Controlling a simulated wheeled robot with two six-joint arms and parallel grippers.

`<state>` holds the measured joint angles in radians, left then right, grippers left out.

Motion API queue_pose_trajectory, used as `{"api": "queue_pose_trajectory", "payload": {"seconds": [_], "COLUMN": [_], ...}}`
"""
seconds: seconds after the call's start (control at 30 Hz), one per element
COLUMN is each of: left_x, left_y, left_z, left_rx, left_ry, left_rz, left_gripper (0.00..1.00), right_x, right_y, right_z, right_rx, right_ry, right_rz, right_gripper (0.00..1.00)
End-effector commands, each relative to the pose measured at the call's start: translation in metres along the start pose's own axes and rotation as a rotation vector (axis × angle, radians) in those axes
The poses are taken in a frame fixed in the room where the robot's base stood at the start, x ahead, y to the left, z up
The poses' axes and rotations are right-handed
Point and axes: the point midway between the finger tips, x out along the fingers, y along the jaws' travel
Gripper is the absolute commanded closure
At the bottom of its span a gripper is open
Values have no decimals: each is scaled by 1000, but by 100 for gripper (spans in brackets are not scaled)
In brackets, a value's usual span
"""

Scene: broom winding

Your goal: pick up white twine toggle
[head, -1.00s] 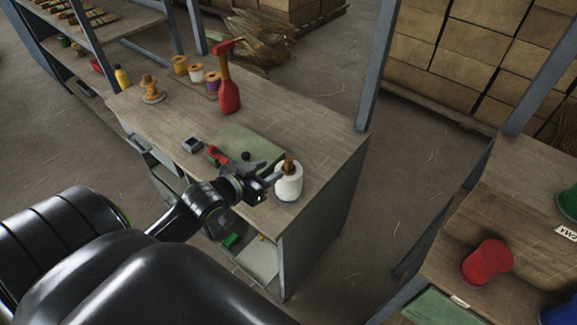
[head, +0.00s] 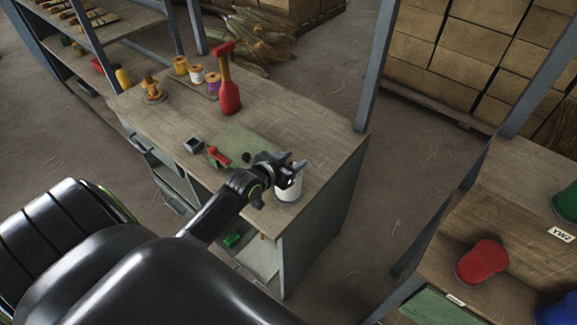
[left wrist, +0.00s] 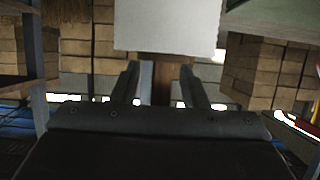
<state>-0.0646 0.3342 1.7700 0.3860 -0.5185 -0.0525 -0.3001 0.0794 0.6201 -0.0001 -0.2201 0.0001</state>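The white twine spool (head: 290,192) stands near the front right corner of the wooden bench. Its brown wooden toggle (left wrist: 161,82) shows in the left wrist view below the white twine (left wrist: 167,25). My left gripper (head: 288,167) is at the top of the spool and hides most of the toggle in the head view. In the left wrist view its two fingers (left wrist: 160,77) stand apart, one on each side of the toggle. The fingers look open, with no clear grip on it. My right gripper is not in view.
A green mat (head: 243,143) with a red-handled tool (head: 218,156) lies left of my gripper. A blue-grey post (head: 377,65) rises at the right.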

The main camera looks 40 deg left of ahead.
Motion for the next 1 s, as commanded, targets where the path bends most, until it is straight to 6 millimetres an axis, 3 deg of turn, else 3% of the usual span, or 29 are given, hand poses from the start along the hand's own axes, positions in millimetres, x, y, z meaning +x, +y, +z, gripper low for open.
{"api": "queue_pose_trajectory", "payload": {"seconds": [0.27, 0.57, 0.87, 1.0], "left_x": [2, 2, 2, -3], "left_y": [0, 0, 0, 0], "left_z": [0, 0, -1, -13], "left_rx": [0, 1, 1, 5], "left_ry": [0, 0, 0, 3], "left_rz": [0, 0, 0, 1], "left_gripper": [60, 99, 100, 100], "right_x": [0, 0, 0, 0], "right_y": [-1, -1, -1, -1], "right_z": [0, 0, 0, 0], "right_rx": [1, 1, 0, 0], "right_ry": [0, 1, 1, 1], "right_rz": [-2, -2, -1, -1], "right_gripper": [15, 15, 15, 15]}}
